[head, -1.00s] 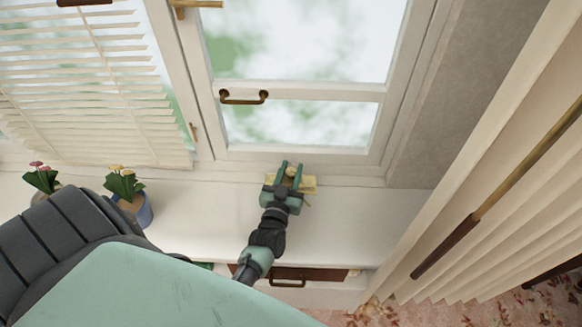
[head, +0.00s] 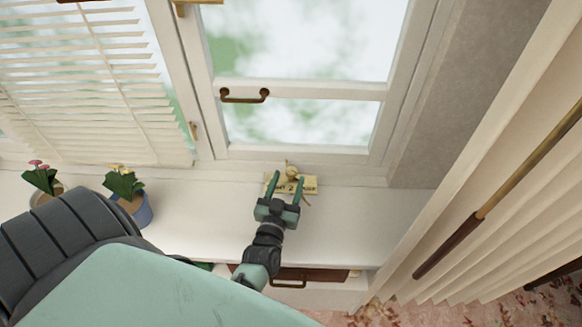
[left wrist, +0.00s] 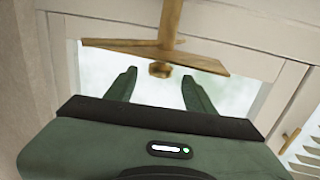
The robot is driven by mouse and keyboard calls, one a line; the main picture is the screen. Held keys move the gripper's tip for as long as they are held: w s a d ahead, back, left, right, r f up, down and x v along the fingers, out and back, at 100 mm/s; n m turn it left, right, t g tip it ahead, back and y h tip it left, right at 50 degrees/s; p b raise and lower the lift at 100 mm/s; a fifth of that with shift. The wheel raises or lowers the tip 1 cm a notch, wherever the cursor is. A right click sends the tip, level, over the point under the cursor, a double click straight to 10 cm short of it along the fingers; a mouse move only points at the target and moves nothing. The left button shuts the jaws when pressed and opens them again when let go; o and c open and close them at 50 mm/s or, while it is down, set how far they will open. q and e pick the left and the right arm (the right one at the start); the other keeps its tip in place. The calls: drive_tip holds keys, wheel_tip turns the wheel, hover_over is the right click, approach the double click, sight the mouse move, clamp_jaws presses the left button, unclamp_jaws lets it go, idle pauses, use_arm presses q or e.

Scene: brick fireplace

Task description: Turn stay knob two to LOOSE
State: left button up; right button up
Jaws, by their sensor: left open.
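A small brass knob (head: 291,171) stands at the window's bottom edge, above a yellow plate (head: 311,185) marked with a "2"; the rest of its lettering is partly hidden. My left gripper (head: 286,180) is open, with its two fingers over the plate and their tips just short of the knob. The left wrist view shows the open gripper (left wrist: 157,80), with a brass nut-like knob (left wrist: 160,70) between and beyond the fingertips. A brass bar (left wrist: 205,63) and post (left wrist: 171,20) adjoin it. The knob's pointing direction is unclear. My right gripper is not in view.
A white window (head: 300,89) with a brass handle (head: 244,97) is behind the sill (head: 365,215). Two potted flowers, one in a blue pot (head: 141,212), stand left. Blinds (head: 90,90) hang left, a curtain (head: 490,200) right. The sill right of my gripper is clear.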

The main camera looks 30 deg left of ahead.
sight(290, 175)
use_arm(q)
drive_tip(key=v, duration=0.3)
drive_tip(key=shift+s+d, duration=0.1)
drive_tip(key=shift+s, duration=0.15)
idle(0.4)
